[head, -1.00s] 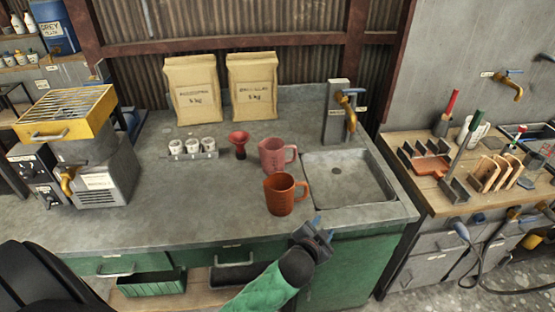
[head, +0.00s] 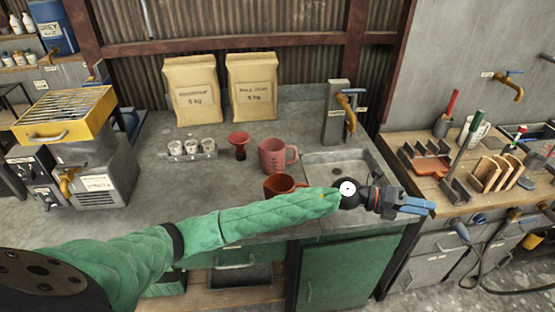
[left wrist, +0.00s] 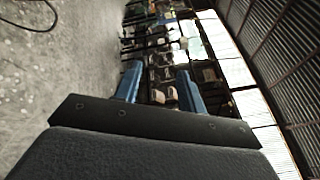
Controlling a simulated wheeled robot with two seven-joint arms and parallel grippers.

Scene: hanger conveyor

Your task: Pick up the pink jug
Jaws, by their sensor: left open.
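The pink jug (head: 272,156) stands upright on the grey worktop, left of the sink, with its handle to the right. An orange-brown jug (head: 278,187) stands just in front of it, its lower part hidden by my left arm. My left gripper (head: 418,207) is open and empty, to the right of both jugs, past the worktop's right front corner and pointing right. In the left wrist view its two blue fingers (left wrist: 157,88) are apart with nothing between them. My right gripper is not in view.
A sink (head: 338,162) with a brass tap (head: 350,98) lies right of the jugs. A red funnel (head: 239,143) and a rack of small white cups (head: 191,149) are to the left. Two paper bags (head: 251,85) stand behind. A wooden side bench (head: 440,188) is at right.

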